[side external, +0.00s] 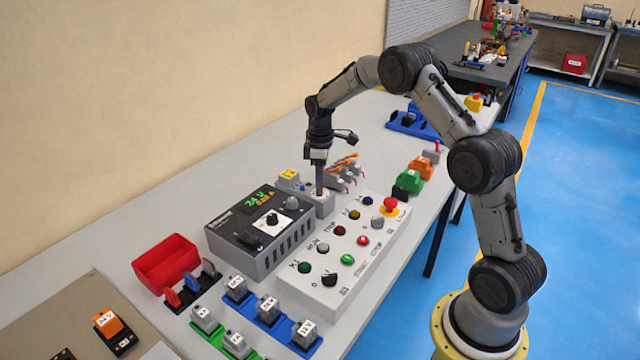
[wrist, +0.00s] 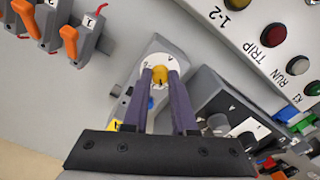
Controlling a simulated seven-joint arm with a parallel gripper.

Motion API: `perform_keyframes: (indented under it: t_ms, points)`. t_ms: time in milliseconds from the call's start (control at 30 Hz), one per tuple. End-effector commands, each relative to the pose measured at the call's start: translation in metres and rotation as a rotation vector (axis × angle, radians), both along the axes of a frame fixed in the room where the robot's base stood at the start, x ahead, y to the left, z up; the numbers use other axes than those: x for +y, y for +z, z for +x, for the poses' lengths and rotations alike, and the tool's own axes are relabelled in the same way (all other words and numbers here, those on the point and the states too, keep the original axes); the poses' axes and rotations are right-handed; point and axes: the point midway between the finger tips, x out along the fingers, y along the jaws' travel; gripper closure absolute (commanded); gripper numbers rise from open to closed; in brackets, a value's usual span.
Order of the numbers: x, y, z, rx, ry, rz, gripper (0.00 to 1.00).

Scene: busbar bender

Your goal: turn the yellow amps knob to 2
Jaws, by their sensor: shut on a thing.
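The yellow amps knob (wrist: 159,76) sits on a round white dial (wrist: 171,62) on top of a small grey box (wrist: 151,50). My gripper (wrist: 160,75) is shut on the knob, with one purple-grey finger on each side. In the side external view my gripper (side external: 320,190) points straight down onto the box. A dark mark shows on the knob, but the dial figures are too small to read.
The power supply (side external: 238,235) reading 24 V stands left of the box. The button panel (side external: 320,288), with a red emergency stop (side external: 390,205), lies to the right. Orange-levered breakers (side external: 345,172) are close behind. A red bin (side external: 165,263) is farther left.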

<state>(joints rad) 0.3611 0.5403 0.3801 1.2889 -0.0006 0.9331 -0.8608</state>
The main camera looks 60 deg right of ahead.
Motion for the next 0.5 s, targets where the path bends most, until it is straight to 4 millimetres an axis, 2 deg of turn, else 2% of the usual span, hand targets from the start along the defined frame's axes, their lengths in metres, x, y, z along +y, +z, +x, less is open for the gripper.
perform_keyframes:
  t_ms: [500]
  points:
    - [-0.0001, 0.0022, 0.0014, -0.005, 0.483, -0.001, 1.00]
